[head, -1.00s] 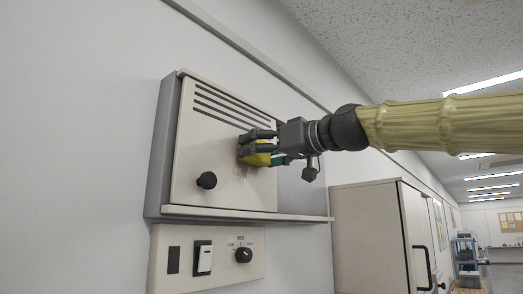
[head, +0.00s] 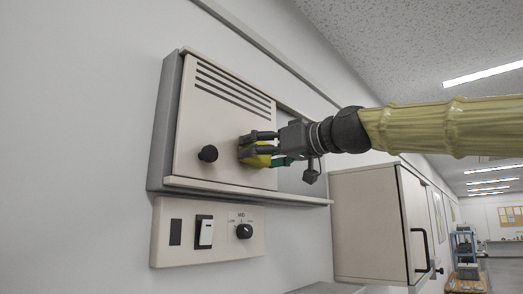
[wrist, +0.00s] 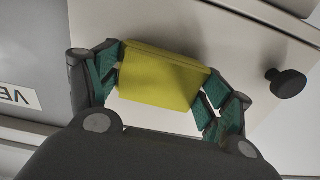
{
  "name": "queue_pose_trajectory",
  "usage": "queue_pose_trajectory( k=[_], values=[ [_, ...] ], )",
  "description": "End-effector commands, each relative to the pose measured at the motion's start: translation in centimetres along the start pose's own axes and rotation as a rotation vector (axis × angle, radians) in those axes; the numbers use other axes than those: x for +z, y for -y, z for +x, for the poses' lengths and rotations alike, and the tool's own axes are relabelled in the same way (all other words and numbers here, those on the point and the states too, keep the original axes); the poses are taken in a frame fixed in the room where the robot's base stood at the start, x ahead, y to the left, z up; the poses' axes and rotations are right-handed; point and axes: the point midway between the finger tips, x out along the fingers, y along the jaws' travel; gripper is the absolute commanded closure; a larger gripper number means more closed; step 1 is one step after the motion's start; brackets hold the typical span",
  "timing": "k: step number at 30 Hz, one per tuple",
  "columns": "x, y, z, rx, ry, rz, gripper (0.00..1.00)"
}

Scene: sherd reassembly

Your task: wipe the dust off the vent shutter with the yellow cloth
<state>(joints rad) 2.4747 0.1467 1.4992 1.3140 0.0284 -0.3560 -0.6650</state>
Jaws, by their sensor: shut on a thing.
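The vent shutter (head: 205,115) is a cream panel with dark slots along its top and a black knob (head: 208,153) at its lower left. My gripper (head: 248,148) is shut on the yellow cloth (head: 262,160) at the panel's lower right, right of the knob. In the wrist view, the cloth (wrist: 160,78) is a yellow block between the teal finger pads, against or very close to the cream panel; contact cannot be told for sure. I see no clear dust on the visible part of the panel; the area behind the cloth and fingers is hidden.
A ledge (head: 240,192) runs under the shutter. Below it is a plate with a white switch (head: 206,232) and a dial (head: 244,231). A cream cabinet (head: 365,225) stands to the right. A grey surface with a partial label (wrist: 20,97) shows in the wrist view.

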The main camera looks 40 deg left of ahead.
Motion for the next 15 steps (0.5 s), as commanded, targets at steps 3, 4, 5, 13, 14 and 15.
queue_pose_trajectory(
  k=[3, 4, 5, 13, 14, 15],
  values=[
    [0.5, 0.0, 0.0, 0.000, 0.000, 0.000, 0.39],
    [0.5, 0.0, 0.0, 0.000, 0.000, 0.000, 0.39],
    [0.6, 0.0, 0.0, 0.000, 0.000, 0.000, 0.39],
    [2.1, -0.1, 0.1, 0.000, 0.000, 0.000, 0.39],
    [2.3, -0.1, 0.1, 0.000, 0.000, 0.000, 0.39],
    [2.6, -0.1, 0.1, 0.000, 0.000, 0.000, 0.39]
  ],
)
